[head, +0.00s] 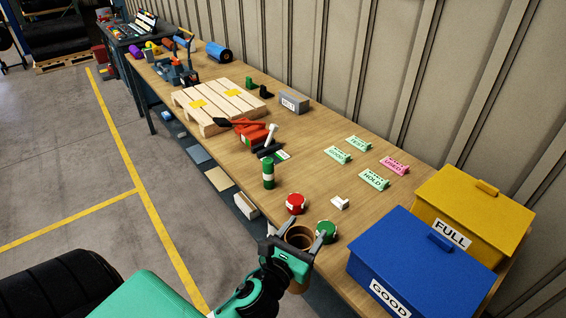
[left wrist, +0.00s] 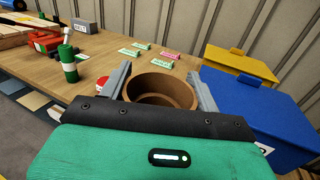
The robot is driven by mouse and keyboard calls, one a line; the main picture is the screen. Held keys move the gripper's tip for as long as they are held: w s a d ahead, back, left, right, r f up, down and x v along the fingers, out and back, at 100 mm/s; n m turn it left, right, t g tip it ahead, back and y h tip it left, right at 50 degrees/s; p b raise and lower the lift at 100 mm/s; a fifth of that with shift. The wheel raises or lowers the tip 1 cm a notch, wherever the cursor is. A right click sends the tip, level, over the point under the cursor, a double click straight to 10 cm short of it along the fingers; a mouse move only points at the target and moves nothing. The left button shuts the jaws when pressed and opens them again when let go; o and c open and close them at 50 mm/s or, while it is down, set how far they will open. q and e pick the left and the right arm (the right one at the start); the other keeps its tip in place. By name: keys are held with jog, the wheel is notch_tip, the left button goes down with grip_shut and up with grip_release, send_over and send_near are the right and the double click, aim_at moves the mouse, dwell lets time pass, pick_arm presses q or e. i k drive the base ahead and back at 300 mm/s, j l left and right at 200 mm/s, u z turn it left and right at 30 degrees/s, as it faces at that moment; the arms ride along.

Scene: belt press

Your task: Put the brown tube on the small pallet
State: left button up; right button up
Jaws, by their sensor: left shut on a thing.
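The brown tube (head: 300,238) is a short, hollow, upright tube at the near edge of the bench. My left gripper (head: 304,232) is shut on it, with one finger on each side. In the left wrist view the brown tube (left wrist: 161,88) shows its open top between the two grey fingers. The small pallet (head: 218,104) is pale slatted wood with yellow labels, farther along the bench. It is well apart from my left gripper. Its edge also shows in the left wrist view (left wrist: 22,36). My right gripper is not in view.
A red-capped tin (head: 295,204) and a green-capped tin (head: 326,231) stand close to the tube. Blue (head: 420,265) and yellow (head: 470,205) boxes stand at right. Signs (head: 374,179) lie mid-bench.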

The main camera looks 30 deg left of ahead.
aim_at(216, 108)
jog(key=j+z, duration=0.45)
jog(key=j, duration=3.2)
jog(key=i, duration=0.05)
